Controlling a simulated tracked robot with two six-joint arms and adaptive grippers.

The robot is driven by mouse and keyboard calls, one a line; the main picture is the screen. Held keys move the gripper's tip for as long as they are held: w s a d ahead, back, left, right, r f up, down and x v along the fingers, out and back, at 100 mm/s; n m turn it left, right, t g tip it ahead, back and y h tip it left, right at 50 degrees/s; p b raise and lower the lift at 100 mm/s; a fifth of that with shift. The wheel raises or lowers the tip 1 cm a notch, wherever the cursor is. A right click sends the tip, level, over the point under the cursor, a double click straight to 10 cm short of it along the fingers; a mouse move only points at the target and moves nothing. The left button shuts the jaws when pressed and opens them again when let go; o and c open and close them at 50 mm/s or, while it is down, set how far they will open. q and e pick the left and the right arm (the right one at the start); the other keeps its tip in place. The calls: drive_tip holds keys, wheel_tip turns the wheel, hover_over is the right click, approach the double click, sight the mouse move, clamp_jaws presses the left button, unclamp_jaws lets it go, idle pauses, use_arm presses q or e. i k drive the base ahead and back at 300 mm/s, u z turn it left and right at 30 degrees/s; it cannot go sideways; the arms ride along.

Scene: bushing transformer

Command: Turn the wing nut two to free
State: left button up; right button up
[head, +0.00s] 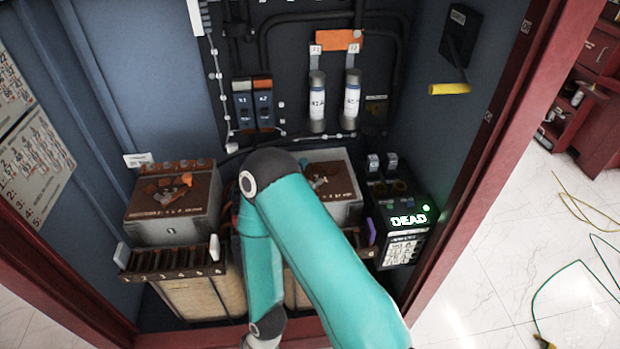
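Two grey boxes with rusty brown tops stand in the cabinet. The left box (170,232) carries small orange-brown pieces (165,190) that look like a wing nut and links. The right box (345,212) carries similar small pieces (317,178), partly behind my teal arm. Which piece is wing nut two I cannot tell. My teal arm comes in from the bottom right, bends in front of the right box, and runs down out of the picture at the bottom. No gripper shows, and no left arm shows.
A black unit (402,222) lit "DEAD" stands right of the boxes. Labelled cylinders (317,102) and switches (264,103) are on the back wall. A yellow-handled lever (450,88) juts from the right wall. Numbered brown slots (172,262) run below the left box. Red cabinet frame (490,150) bounds the right.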

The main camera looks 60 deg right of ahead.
sight(315, 185)
drive_tip(key=u, duration=1.25)
drive_tip(key=i, duration=0.15)
drive_tip(key=z, duration=2.85)
drive_tip(key=k, duration=0.9)
drive_tip(key=z, duration=0.2)
drive_tip(key=i, duration=0.85)
drive_tip(key=u, duration=0.1)
